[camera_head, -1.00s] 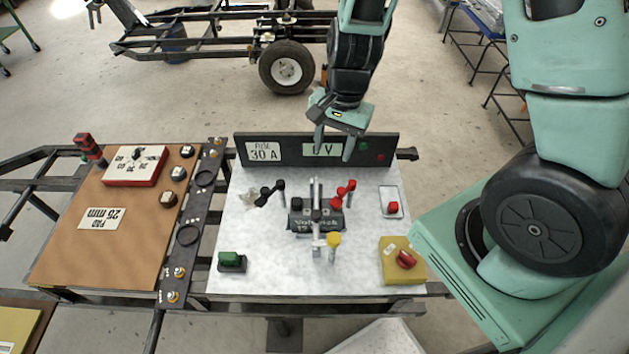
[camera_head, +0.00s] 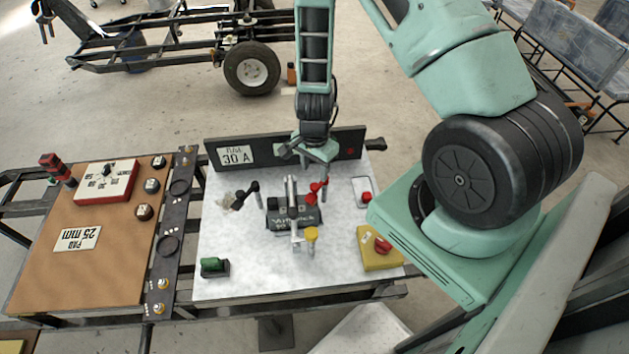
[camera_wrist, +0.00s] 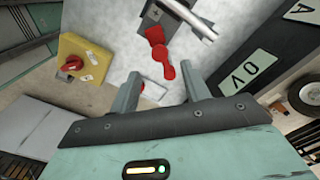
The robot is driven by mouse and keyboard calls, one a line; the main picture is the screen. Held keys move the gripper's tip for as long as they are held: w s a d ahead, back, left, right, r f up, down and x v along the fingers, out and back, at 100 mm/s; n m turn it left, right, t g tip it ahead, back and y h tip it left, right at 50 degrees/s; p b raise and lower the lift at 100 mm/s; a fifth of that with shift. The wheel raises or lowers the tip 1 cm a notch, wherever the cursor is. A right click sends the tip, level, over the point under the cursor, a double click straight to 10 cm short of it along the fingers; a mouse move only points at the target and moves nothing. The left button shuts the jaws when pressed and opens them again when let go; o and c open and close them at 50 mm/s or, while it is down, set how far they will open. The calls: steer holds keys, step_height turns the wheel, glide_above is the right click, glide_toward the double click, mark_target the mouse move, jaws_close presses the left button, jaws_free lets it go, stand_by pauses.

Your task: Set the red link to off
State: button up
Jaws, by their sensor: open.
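The red link (camera_head: 316,188) is a short red bar with rounded ends, at the right side of the dark central block (camera_head: 293,216) on the white board (camera_head: 230,285). In the wrist view the red link (camera_wrist: 160,55) lies just ahead of the fingertips, roughly in line with the gap. My gripper (camera_head: 314,163) hangs over the back of the board, behind and above the link. In the wrist view my gripper (camera_wrist: 163,86) has its fingers apart with nothing between them. I cannot see it touching the link.
A silver bar (camera_head: 291,190) rises beside the link, with a black link (camera_head: 246,194) to its left. A yellow-topped post (camera_head: 311,235), a yellow box with red knob (camera_head: 370,260) and a red button (camera_head: 366,197) stand nearby. The dark panel (camera_head: 275,150) borders the back.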

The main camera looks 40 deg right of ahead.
mark_target(315, 185)
steer(key=shift+f+p, duration=0.5)
steer(key=shift+f, duration=2.7)
jaws_close()
